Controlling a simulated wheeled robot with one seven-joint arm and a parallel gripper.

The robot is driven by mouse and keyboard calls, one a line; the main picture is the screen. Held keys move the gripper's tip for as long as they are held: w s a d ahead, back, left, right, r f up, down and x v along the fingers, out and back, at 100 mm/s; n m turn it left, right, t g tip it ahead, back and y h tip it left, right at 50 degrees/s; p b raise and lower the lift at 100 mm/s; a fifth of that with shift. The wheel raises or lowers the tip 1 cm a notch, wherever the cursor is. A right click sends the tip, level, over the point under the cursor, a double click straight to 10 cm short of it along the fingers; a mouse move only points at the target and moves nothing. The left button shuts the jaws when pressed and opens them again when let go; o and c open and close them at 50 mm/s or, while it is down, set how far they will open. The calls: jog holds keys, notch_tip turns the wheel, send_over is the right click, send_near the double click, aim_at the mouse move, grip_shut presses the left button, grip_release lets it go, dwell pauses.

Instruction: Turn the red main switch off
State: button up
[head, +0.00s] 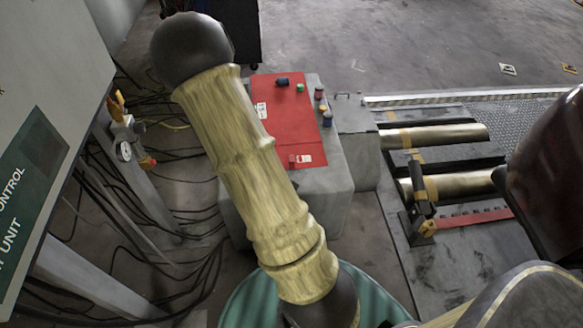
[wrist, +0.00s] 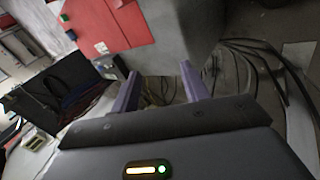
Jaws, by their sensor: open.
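In the head view a red control panel (head: 285,125) lies on top of a grey box. My gripper is not visible in the head view.
Dark and coloured knobs and a green button (head: 300,88) sit on the panel's far part. Metal rollers (head: 435,137) lie to the right. A grey-green unit (head: 40,130) stands at far left.

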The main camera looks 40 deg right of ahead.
aim_at(292, 163)
jog(key=s+d+f+n+t+h+b, duration=0.2)
jog(key=d+f+n+t+b, duration=0.3)
jog(key=d+f+n, duration=0.6)
jog(key=n+h+b, duration=0.1)
jog(key=n+b, duration=0.1)
jog(key=n, duration=0.7)
jog(key=shift+d+f+t, duration=0.2)
jog(key=shift+f+t, duration=0.2)
jog(key=b+x, duration=0.4)
jog(key=x, duration=0.8)
jog(key=shift+d, duration=0.2)
jog(key=shift+b+x, duration=0.9)
jog(key=shift+x, duration=1.65)
jog(key=shift+d, duration=0.1)
